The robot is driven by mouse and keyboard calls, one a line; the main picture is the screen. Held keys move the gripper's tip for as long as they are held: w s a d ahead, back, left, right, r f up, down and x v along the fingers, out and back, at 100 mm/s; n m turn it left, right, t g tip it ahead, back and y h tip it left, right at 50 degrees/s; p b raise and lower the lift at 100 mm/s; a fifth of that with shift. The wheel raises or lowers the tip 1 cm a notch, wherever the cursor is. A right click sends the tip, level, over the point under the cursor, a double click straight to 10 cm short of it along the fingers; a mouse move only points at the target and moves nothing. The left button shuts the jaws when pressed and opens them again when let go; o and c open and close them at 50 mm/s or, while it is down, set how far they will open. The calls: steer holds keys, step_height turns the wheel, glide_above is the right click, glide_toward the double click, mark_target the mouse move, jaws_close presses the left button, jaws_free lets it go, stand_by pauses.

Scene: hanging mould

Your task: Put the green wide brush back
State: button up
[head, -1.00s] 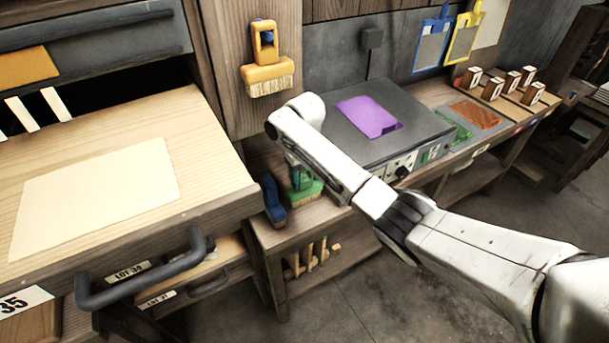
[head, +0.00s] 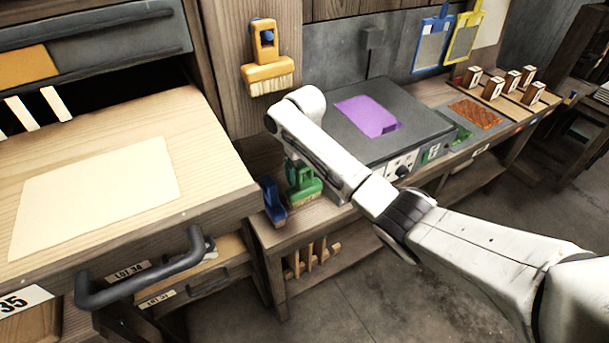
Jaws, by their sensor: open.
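The green wide brush (head: 304,186) stands on the low wooden shelf (head: 318,214), below the bend of my arm. Its green head shows, and its upper part is partly covered by my arm. My gripper (head: 292,160) is at the brush's upper end, open, mostly hidden behind my wrist; contact with the brush cannot be made out. A blue brush (head: 272,200) stands just left of the green one. A yellow wide brush (head: 266,72) hangs bristles down on the wooden post (head: 228,50).
An open drawer with a pale sheet (head: 95,195) and dark handle (head: 150,275) juts out at left. A grey press with a purple sheet (head: 366,117) stands close behind my arm. Wooden stamps (head: 493,88) stand farther right.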

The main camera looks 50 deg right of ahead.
step_height(320, 180, up, 11)
steer(key=shift+f+p, duration=0.2)
steer(key=shift+p, duration=0.65)
steer(key=s+a+f+n+t+y, duration=0.1)
steer(key=s+a+f, duration=0.5)
steer(key=a, duration=0.4)
steer(key=s+a+f+n+t+y, duration=0.1)
steer(key=s+a+f, duration=0.4)
steer(key=a+f, duration=0.3)
steer(key=s+f+g+h, duration=0.1)
steer(key=s+f+h, duration=0.1)
steer(key=s, duration=2.1)
steer(key=shift+s+d, duration=0.35)
steer(key=shift+s, duration=0.05)
steer(key=shift+c, duration=0.4)
